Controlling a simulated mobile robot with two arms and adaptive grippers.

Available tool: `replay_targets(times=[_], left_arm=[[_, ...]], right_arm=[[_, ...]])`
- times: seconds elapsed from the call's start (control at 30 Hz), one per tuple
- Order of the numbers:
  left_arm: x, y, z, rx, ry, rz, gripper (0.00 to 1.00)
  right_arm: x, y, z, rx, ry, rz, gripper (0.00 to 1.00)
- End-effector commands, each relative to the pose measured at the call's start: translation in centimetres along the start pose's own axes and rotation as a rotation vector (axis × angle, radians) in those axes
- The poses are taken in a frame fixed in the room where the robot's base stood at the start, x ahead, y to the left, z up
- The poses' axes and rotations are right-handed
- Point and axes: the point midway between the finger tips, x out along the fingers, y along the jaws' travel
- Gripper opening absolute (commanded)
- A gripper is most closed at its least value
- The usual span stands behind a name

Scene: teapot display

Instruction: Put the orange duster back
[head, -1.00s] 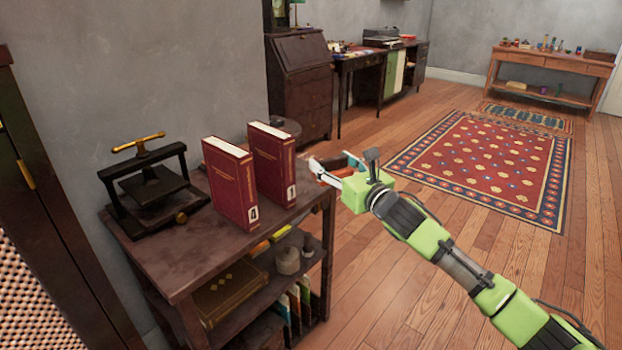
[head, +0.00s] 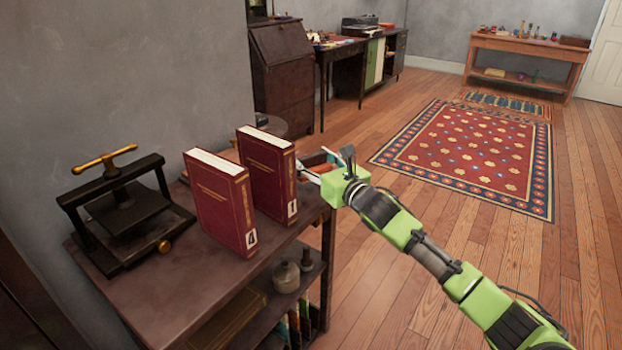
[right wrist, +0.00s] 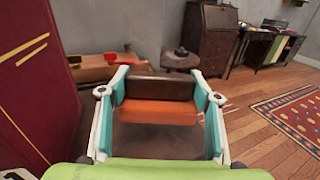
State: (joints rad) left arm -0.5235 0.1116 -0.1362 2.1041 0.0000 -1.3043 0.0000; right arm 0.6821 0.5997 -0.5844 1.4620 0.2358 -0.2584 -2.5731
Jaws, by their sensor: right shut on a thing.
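The orange duster (right wrist: 158,112), an orange block with a dark brown upper part, sits between the white and teal fingers of my right gripper (right wrist: 160,88) in the right wrist view. The gripper is shut on it. In the head view my right gripper (head: 318,170) is just right of the red book marked 1 (head: 268,175), near the right edge of the dark shelf unit (head: 190,315). There the duster is mostly hidden by the gripper. My left gripper is not in view.
A second red book marked 4 (head: 220,205) stands upright beside the first. A black press (head: 120,205) with a brass handle is at the shelf's left. A small jar (head: 286,277) stands on the lower shelf. Floor around the patterned rug (head: 475,155) is clear.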

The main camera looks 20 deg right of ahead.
Motion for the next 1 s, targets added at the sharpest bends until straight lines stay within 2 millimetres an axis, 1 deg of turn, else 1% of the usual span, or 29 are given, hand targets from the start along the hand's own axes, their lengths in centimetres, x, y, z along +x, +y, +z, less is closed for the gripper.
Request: replay_targets(times=[0.07,0.2,0.33,0.43,0.77,0.8,0.83,1.0], left_arm=[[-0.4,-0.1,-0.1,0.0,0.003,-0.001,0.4],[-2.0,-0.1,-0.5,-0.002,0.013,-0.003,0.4],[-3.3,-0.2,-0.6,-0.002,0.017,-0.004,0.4],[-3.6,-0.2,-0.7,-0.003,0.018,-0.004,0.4],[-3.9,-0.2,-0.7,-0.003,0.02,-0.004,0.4],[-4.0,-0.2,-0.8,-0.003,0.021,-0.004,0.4],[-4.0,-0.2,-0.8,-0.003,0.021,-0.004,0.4],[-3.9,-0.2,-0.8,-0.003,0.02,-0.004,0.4]], right_arm=[[0.0,0.0,-0.8,0.001,0.0,0.0,0.41],[0.0,0.0,-3.0,0.003,0.002,0.0,0.41],[0.0,0.0,-4.3,0.001,-0.001,0.0,0.41],[0.0,0.0,-4.5,-0.001,-0.002,0.0,0.41],[0.0,0.0,-4.7,-0.001,-0.002,0.0,0.41],[0.0,0.0,-4.6,-0.001,-0.001,0.0,0.68],[0.0,0.0,-4.6,-0.001,-0.001,0.0,0.74],[0.0,0.0,-4.6,-0.001,-0.001,0.0,0.74]])
